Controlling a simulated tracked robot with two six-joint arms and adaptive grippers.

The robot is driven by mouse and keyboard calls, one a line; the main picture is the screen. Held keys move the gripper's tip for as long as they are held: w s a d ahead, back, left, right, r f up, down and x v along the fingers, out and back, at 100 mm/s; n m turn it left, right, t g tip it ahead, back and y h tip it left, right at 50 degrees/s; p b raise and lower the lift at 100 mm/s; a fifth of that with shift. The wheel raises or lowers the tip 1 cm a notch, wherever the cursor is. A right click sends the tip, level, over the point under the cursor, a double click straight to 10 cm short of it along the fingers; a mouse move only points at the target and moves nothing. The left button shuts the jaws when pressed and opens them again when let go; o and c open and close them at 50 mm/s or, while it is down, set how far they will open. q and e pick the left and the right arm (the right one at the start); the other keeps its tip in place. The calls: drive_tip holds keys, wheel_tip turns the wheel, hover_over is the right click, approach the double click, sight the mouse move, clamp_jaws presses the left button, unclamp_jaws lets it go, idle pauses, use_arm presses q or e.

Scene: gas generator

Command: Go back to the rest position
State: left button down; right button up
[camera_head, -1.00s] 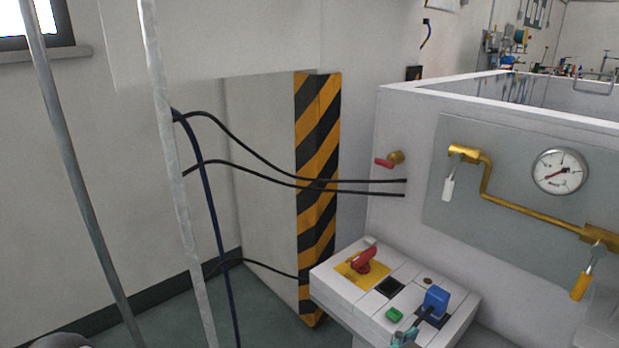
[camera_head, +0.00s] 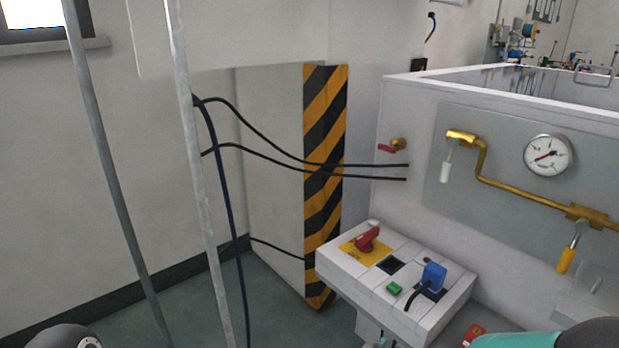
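The control box (camera_head: 337,278) stands low at the front of the light grey generator housing. On its top are a red switch (camera_head: 368,238) on a yellow plate, a green button (camera_head: 394,288) and a blue plug (camera_head: 433,277) with a dark cable. The plug stands upright in its socket, with no gripper on it. A small dark and teal piece (camera_head: 381,340), perhaps the tip of my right gripper, shows below the box at the bottom edge; its fingers cannot be made out. A teal and dark part of my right arm fills the bottom right corner. My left gripper is out of view.
Two metal poles (camera_head: 200,180) stand at the left. A striped pillar (camera_head: 324,180) and black cables (camera_head: 270,135) are behind the box. A gauge (camera_head: 548,155), brass pipe (camera_head: 515,193) and red-handled valve (camera_head: 393,147) are on the housing. Floor (camera_head: 275,310) left of the box is clear.

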wheel_tip(320, 180, down, 11)
drive_tip(key=s+a+n+g+y, duration=0.1)
drive_tip(key=s+n+g+y, duration=0.1)
drive_tip(key=s+y, duration=0.1)
drive_tip(key=s+a+f+n+g+y, duration=0.1)
drive_tip(key=s+a+f+g+y, duration=0.2)
drive_tip(key=s+f, duration=0.5)
drive_tip(key=s+a+f+n+g+y, duration=0.1)
drive_tip(key=s+a+f+g+y, duration=0.15)
drive_tip(key=s+f+g, duration=0.55)
wheel_tip(320, 180, up, 24)
drive_tip(key=s+t+p, duration=0.1)
drive_tip(key=t+p, duration=0.2)
drive_tip(key=p, duration=1.9)
drive_tip(key=shift+s+d, duration=0.2)
drive_tip(key=shift+d, duration=0.25)
drive_tip(key=shift+y, duration=0.25)
drive_tip(key=shift+c, duration=0.3)
